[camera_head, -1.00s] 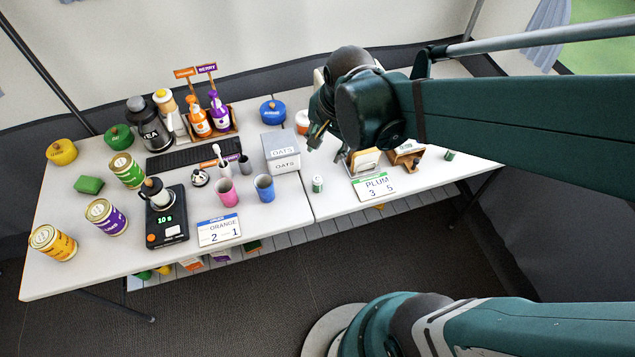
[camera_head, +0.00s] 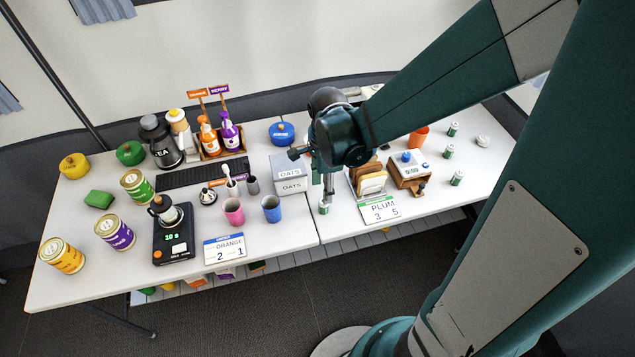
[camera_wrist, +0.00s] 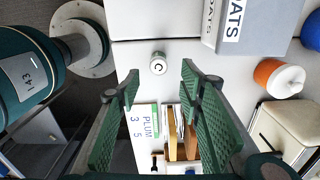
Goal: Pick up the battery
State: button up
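A small green-and-white battery (camera_head: 324,209) stands upright near the front edge of the table, left of the PLUM card. In the wrist view its round top (camera_wrist: 158,63), marked with a C, shows in the gap just past my fingertips. My gripper (camera_head: 322,185) points down at it from above in the head view. In the wrist view my gripper (camera_wrist: 160,82) is open, its two green pads wide apart with nothing between them. Several similar batteries stand at the right of the table, one of them the battery by the right edge (camera_head: 457,178).
The OATS box (camera_head: 290,174) stands close behind and left of the battery. The PLUM card (camera_head: 380,209) and a wooden rack (camera_head: 370,182) stand close on the right. A blue cup (camera_head: 271,208) and a pink cup (camera_head: 233,211) are further left. The table's front edge is near.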

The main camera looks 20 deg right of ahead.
aim_at(324, 206)
jog(key=shift+f, duration=0.3)
jog(key=shift+f, duration=0.1)
jog(key=shift+f+b, duration=0.35)
jog(key=shift+f, duration=0.85)
jog(key=shift+f, duration=0.1)
jog(key=shift+a+f+b, duration=0.1)
jog(key=shift+f+b, duration=0.85)
jog(key=shift+f, duration=1.55)
jog(key=shift+c, duration=0.5)
jog(key=c, duration=1)
